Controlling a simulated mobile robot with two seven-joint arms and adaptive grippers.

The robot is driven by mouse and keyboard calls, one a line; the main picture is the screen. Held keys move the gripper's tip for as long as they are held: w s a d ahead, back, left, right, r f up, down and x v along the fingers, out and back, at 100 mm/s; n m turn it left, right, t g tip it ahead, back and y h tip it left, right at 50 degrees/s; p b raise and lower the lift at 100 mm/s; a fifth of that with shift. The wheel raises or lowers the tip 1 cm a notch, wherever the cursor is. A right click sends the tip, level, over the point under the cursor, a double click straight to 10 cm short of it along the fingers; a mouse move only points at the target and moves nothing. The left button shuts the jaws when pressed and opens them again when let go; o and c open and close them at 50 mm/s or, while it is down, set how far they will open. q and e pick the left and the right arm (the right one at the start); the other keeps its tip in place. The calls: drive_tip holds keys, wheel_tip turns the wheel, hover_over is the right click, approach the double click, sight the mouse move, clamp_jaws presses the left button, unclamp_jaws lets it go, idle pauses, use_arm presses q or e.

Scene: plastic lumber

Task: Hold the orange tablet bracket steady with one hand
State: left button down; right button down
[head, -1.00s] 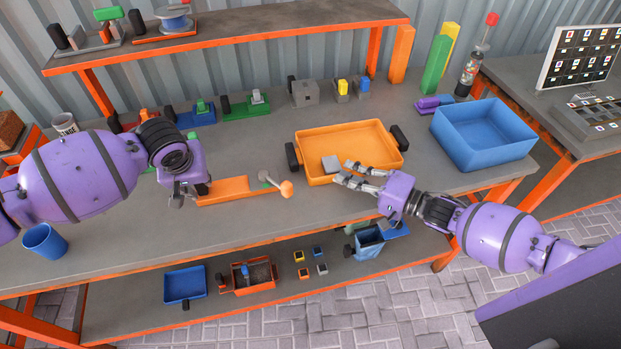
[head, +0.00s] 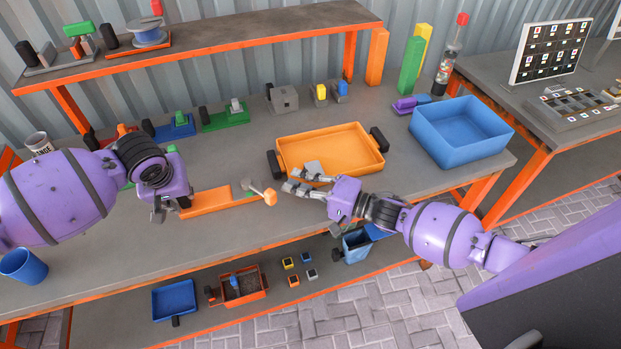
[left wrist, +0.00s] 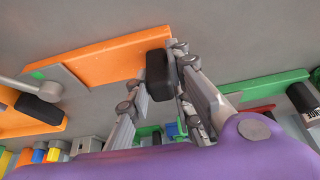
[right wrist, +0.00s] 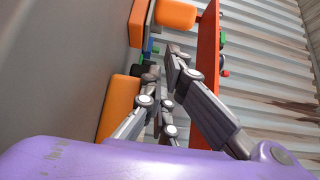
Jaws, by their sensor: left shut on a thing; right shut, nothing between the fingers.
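The orange tablet bracket (head: 218,200) lies flat on the workbench as a long orange bar. A grey lever with an orange knob (head: 270,196) sits at its right end. My left gripper (head: 170,207) is at the bracket's left end. In the left wrist view its fingers are shut around a black block (left wrist: 157,75) at the end of the orange bar (left wrist: 105,62). My right gripper (head: 289,181) is shut and empty, by the front left corner of the orange tray (head: 340,150), right of the knob. Its fingers also show in the right wrist view (right wrist: 165,80).
A small grey block (head: 313,168) is in the orange tray near my right fingers. A blue bin (head: 462,135) stands at the right. Coloured fixtures line the bench's back, including a green one (head: 222,117). A blue cup (head: 24,265) stands at front left.

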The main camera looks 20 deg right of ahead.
sight(273, 202)
drive_tip(key=shift+s+a+r, duration=0.1)
drive_tip(key=shift+s+a, duration=0.25)
drive_tip(key=shift+a, duration=0.2)
drive_tip(key=shift+s, duration=0.15)
drive_tip(key=shift+s+a+m+t+h, duration=0.25)
drive_tip(key=shift+m+t+h, duration=0.15)
drive_tip(key=shift+t+h, duration=0.1)
drive_tip(key=shift+s+a, duration=0.15)
drive_tip(key=shift+s, duration=0.05)
drive_tip(key=shift+s+a+m+t+h, duration=0.6)
drive_tip(key=shift+m+t+h, duration=0.15)
drive_tip(key=shift+h, duration=0.25)
drive_tip(key=shift+s+a+m+t+h, duration=0.45)
drive_tip(key=shift+s+m+t+h, duration=0.2)
drive_tip(key=shift+m+h, duration=0.3)
drive_tip(key=shift+s+a, duration=0.4)
drive_tip(key=shift+a, duration=0.2)
drive_tip(key=shift+s+a, duration=0.35)
drive_tip(key=shift+a, duration=0.2)
drive_tip(key=shift+d, duration=0.2)
